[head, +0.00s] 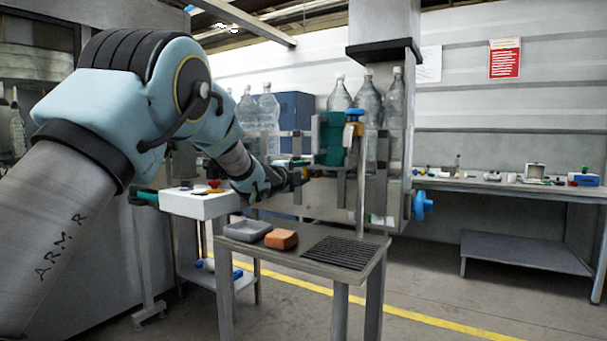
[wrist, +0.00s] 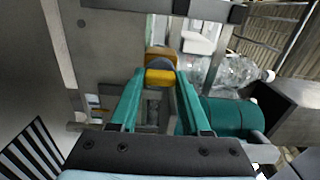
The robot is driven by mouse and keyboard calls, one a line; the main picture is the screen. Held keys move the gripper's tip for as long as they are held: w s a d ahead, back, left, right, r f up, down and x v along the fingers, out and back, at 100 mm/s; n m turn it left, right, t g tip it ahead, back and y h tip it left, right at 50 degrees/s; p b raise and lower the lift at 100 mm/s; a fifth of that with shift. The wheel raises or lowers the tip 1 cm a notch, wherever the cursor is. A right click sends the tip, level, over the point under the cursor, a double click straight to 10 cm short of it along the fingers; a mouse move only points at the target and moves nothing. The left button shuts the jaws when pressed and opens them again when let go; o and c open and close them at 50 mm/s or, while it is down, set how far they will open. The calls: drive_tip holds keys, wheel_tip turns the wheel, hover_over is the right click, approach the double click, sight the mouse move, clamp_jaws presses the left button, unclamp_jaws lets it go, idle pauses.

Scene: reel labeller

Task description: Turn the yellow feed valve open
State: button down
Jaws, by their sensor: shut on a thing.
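The yellow feed valve (wrist: 160,77) shows in the wrist view as a small yellow handle with a grey round part behind it. My gripper (wrist: 158,80) has its two teal fingers on either side of the handle, closed on it at the tips. In the head view my gripper (head: 300,163) reaches right to the left side of the labeller frame, left of the teal reel (head: 331,140). The valve is mostly hidden there by the gripper. How far the valve is turned cannot be told.
The teal reel is close to the right of my fingers in the wrist view (wrist: 232,115). Clear bottles (head: 369,98) stand behind the frame. A small table (head: 305,262) in front bears a grey tray (head: 247,230) and an orange block (head: 281,239). Floor to the right is clear.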

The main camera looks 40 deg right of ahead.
drive_tip(key=n, duration=0.4)
drive_tip(key=shift+f+b, duration=0.1)
drive_tip(key=shift+b, duration=0.25)
drive_tip(key=n, duration=0.8)
drive_tip(key=shift+n+p, duration=0.35)
drive_tip(key=shift+n, duration=1.75)
drive_tip(key=shift+c, duration=1.8)
unclamp_jaws()
